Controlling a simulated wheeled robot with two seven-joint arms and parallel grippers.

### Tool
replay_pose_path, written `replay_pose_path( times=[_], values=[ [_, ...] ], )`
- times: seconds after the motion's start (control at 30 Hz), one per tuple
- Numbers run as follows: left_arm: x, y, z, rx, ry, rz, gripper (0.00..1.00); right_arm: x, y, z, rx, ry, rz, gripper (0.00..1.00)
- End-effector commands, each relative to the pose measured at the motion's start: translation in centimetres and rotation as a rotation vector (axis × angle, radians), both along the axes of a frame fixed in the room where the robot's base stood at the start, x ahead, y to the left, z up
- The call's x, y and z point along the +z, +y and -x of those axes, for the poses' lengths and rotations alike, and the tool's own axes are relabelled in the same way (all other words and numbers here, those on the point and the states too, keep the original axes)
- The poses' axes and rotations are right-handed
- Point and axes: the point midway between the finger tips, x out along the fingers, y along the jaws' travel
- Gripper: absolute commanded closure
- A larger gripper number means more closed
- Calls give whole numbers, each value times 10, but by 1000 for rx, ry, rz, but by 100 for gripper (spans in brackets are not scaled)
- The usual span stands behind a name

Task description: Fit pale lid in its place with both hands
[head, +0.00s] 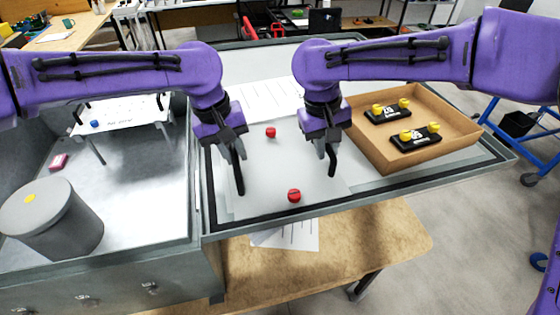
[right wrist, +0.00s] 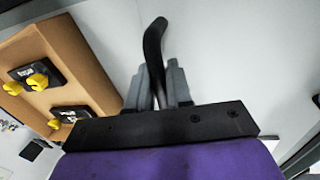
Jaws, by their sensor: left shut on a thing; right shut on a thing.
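The pale lid (head: 265,170) is a flat whitish panel with two red knobs, a far one (head: 271,132) and a near one (head: 294,195). It lies over the grey, dark-rimmed bed in the head view, between my grippers. My left gripper (head: 238,165) is shut on a black curved handle at the lid's left side. My right gripper (head: 328,160) is shut on the black handle at its right side; that handle (right wrist: 154,50) shows between the grey fingers in the right wrist view. I cannot tell whether the lid touches the bed.
A brown open box (head: 440,155) with two black blocks bearing yellow knobs stands close right of my right gripper. At left is a metal bay (head: 140,190) with a grey cylinder (head: 55,220) and a pink block (head: 59,161). A wooden bench (head: 385,235) is below in front.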

Motion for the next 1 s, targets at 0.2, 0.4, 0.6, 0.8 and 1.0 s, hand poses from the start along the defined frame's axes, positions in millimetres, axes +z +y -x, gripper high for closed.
replay_pose_path(
  times=[0.2,0.4,0.6,0.8,1.0],
  values=[
    [1,0,0,0,-1,1,100,1,0,0,0,-1,1,100],
    [1,0,0,0,-1,1,100,1,0,0,0,-1,1,100],
    [7,0,-1,0,-2,2,100,7,0,0,0,-2,1,100],
    [31,0,-1,0,-2,1,100,30,0,0,0,-2,1,100],
    [52,0,0,0,-1,1,100,52,0,0,0,-1,1,100]
  ],
)
